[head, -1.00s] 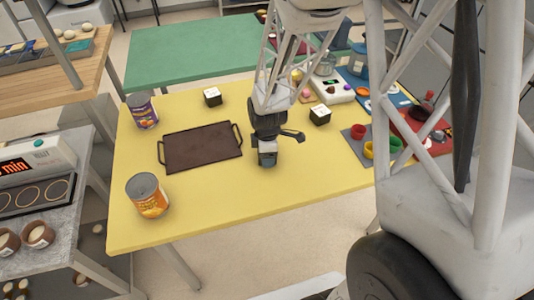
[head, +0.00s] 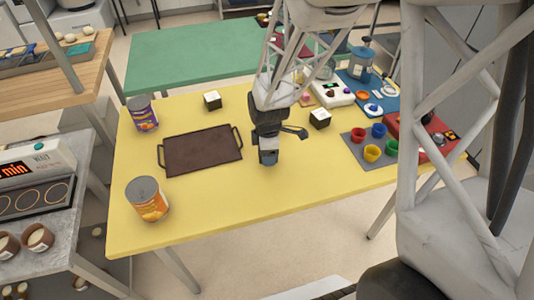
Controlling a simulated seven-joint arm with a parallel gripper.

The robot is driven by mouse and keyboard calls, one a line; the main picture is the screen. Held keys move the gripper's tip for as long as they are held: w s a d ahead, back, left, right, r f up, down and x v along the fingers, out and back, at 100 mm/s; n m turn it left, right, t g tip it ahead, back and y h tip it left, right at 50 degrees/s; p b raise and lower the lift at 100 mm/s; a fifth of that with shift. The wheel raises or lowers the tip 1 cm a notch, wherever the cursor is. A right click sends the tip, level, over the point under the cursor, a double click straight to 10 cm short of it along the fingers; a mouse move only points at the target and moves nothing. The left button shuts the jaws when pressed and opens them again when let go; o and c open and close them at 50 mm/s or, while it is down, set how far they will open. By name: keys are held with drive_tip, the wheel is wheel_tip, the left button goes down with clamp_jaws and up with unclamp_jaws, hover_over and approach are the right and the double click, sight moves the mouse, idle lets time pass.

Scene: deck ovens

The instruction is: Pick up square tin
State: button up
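My gripper (head: 268,146) points down over the yellow table, right of the dark tray. A small dark block with a pale upper part (head: 268,157) shows at its fingertips, low at the tabletop; it may be a square tin. The fingers are small and partly hidden, so I cannot tell whether they are closed on it. Two similar dark boxes with white tops stand on the table: one box (head: 212,100) behind the tray, the other box (head: 320,118) right of my gripper. Both are apart from the gripper.
The dark two-handled tray (head: 201,151) lies left of my gripper. A purple can (head: 143,113) and an orange can (head: 148,198) stand at the table's left. Coloured cups (head: 372,153) on a grey mat and a white scale (head: 331,93) are at right. The front middle of the yellow table (head: 240,200) is clear.

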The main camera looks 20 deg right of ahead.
drive_tip(key=s, duration=0.5)
drive_tip(key=s+r, duration=0.1)
drive_tip(key=s, duration=0.9)
drive_tip(key=shift+r, duration=0.15)
drive_tip(key=shift+w+a, duration=0.1)
idle(0.3)
drive_tip(key=shift+w+a+r+m, duration=0.1)
drive_tip(key=shift+w+a+m, duration=0.6)
drive_tip(key=shift+a+m, duration=0.3)
drive_tip(key=w+a+m, duration=0.2)
drive_tip(key=a+m, duration=0.2)
drive_tip(key=w+a+m, duration=0.1)
drive_tip(key=a+m, duration=0.3)
drive_tip(key=w+a+m, duration=0.2)
drive_tip(key=a+m, duration=0.2)
drive_tip(key=shift+w+a+r, duration=0.1)
drive_tip(key=shift+w+r, duration=0.15)
drive_tip(key=shift+w, duration=0.1)
drive_tip(key=shift+w+a+m, duration=0.15)
drive_tip(key=shift+a+m, duration=0.3)
drive_tip(key=shift+a, duration=0.1)
drive_tip(key=shift+w+a+m, duration=0.15)
drive_tip(key=shift+a+m, duration=0.3)
drive_tip(key=shift+a, duration=0.05)
hover_over(197, 161)
drive_tip(key=shift+w+f, duration=0.1)
drive_tip(key=shift+f, duration=0.6)
